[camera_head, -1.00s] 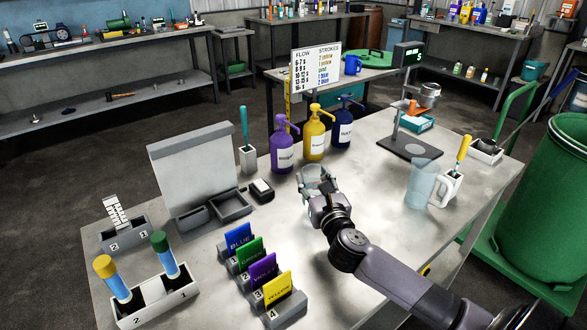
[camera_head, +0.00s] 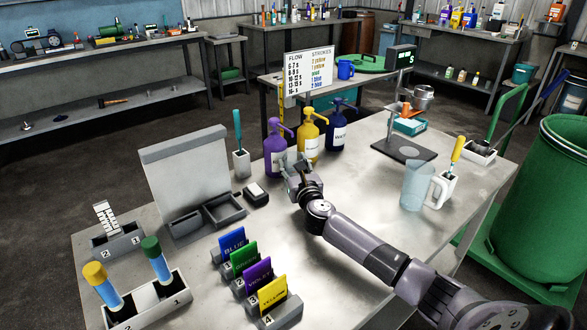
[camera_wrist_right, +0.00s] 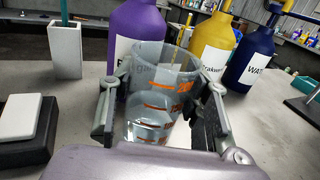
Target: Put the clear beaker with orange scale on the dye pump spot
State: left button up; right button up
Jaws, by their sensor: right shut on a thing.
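The clear beaker with orange scale (camera_wrist_right: 155,95) stands upright between the fingers of my right gripper (camera_wrist_right: 160,110) in the right wrist view. The gripper is shut on it. In the head view my right gripper (camera_head: 298,172) is just in front of the purple pump bottle (camera_head: 274,153) and the yellow pump bottle (camera_head: 312,140), and it mostly hides the beaker. A blue pump bottle (camera_head: 337,133) stands to the right of them. The marking of the dye pump spot cannot be made out. My left gripper is not in view.
A large clear jug (camera_head: 414,188) stands on the right of the table, beside a cup with a yellow-handled tool (camera_head: 455,152). A stand (camera_head: 400,147) is behind. Coloured cards in a holder (camera_head: 258,275) are at the front. A small black box (camera_head: 256,193) is left of the gripper.

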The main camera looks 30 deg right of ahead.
jog(key=shift+f, duration=0.1)
jog(key=o, duration=0.8)
jog(key=shift+f, duration=0.15)
jog(key=o, duration=0.5)
jog(key=shift+c, duration=0.2)
jog(key=shift+r, duration=0.2)
jog(key=v, duration=1.2)
jog(key=shift+p, duration=0.3)
jog(key=shift+r, duration=0.15)
